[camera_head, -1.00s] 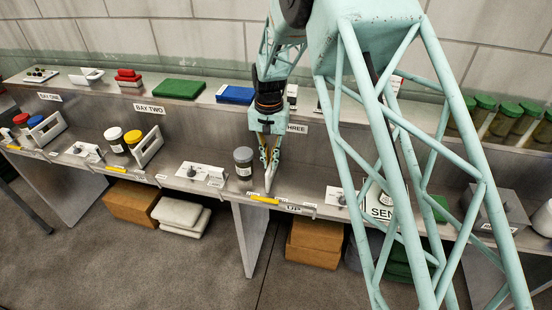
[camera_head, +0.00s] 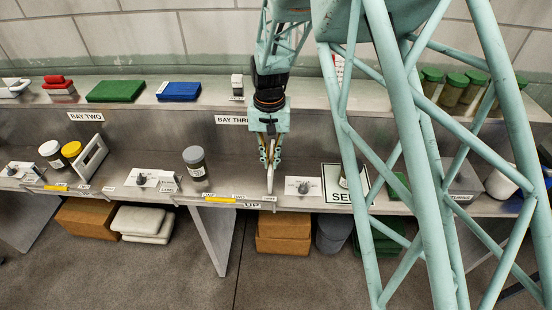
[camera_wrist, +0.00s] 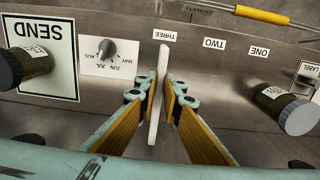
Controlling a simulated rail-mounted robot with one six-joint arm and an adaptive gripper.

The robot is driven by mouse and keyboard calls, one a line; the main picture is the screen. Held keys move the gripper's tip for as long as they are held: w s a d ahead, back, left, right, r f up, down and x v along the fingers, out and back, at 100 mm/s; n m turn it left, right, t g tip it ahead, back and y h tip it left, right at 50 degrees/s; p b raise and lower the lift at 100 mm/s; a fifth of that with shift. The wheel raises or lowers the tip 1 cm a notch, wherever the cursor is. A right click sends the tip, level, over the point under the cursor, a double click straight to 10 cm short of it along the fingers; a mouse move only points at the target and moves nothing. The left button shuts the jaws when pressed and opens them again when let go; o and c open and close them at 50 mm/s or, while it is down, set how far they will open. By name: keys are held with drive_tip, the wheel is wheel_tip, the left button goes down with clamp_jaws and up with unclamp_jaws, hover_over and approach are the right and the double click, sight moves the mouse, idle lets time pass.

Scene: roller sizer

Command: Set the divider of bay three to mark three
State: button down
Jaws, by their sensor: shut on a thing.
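The divider of bay three is a thin white upright plate (camera_head: 270,179), below the BAY THREE sign (camera_head: 231,120). My gripper (camera_head: 270,155) is shut on it from above. In the wrist view the divider (camera_wrist: 159,95) stands between the fingers of my gripper (camera_wrist: 163,97), and its front end is in line with the THREE label (camera_wrist: 164,35). The TWO label (camera_wrist: 214,43) and ONE label (camera_wrist: 259,51) lie to the right there, clear of the plate. The divider's lower part between the fingers is partly hidden.
A grey-lidded jar (camera_head: 194,160) stands left of the divider. A white dial plate (camera_head: 298,188) and a SEND sign (camera_head: 336,196) lie to its right. A yellow bar (camera_head: 220,200) runs along the shelf's front edge. Shelf space between jar and divider is clear.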

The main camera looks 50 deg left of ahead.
drive_tip(key=shift+w+d, duration=0.1)
drive_tip(key=shift+d, duration=0.05)
drive_tip(key=c, duration=3)
unclamp_jaws()
drive_tip(key=shift+w+d, duration=0.1)
drive_tip(key=shift+r, duration=0.1)
drive_tip(key=shift+r, duration=5.95)
